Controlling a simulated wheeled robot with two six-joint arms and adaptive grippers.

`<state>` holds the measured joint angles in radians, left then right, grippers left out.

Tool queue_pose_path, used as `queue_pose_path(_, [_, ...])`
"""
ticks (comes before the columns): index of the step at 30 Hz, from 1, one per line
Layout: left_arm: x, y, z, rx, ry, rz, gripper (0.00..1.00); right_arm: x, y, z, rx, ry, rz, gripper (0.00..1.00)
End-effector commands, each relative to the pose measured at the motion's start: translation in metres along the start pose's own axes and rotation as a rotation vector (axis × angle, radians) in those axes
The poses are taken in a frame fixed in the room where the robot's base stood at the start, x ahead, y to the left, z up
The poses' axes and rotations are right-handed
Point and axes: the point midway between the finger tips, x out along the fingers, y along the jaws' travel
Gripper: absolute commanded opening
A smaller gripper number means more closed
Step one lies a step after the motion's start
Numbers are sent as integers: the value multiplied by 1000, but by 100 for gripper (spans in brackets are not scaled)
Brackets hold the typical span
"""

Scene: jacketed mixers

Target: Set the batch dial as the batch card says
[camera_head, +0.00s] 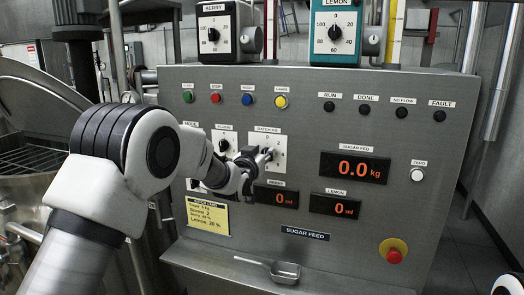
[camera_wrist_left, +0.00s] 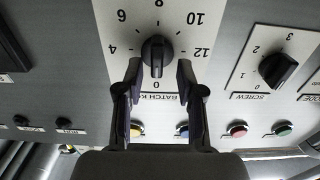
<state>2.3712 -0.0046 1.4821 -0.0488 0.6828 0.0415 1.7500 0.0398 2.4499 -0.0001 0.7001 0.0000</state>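The batch dial is a black knob (camera_wrist_left: 157,56) on a white plate marked up to 12, upside down in the left wrist view. Its 0 is on the gripper's side and 8 opposite; I cannot tell surely where its pointer stands. My left gripper (camera_wrist_left: 159,68) is open, one finger on each side of the knob, with gaps showing. In the head view the left gripper (camera_head: 262,158) is at the batch plate (camera_head: 279,152) and covers its knob. The yellow batch card (camera_head: 208,215) lists sugar, screw, berry and lemon; its figures are small. My right gripper is out of view.
The screw dial (camera_wrist_left: 278,69) sits beside the batch dial. Coloured buttons line the panel (camera_head: 330,80) top. The sugar display (camera_head: 355,168) reads 0.0 kg. A red stop button (camera_head: 394,256) is lower right. A metal scoop (camera_head: 284,271) lies on the ledge.

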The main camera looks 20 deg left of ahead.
Motion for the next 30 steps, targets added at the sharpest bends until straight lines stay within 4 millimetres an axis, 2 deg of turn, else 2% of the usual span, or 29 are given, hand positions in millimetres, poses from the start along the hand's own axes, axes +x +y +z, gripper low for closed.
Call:
queue_pose_path(1, [0,0,0,0,0,0,38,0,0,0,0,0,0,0])
queue_pose_path(2, [0,0,0,0,0,0,30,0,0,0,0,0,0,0])
queue_pose_path(4, [0,0,0,0,0,0,6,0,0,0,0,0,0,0])
queue_pose_path(5, [0,0,0,0,0,0,0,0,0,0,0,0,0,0])
queue_pose_path(20, [0,1,2,46,1,0,0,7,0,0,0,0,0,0])
queue_pose_path(30, [0,4,6,257,0,0,0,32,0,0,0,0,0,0])
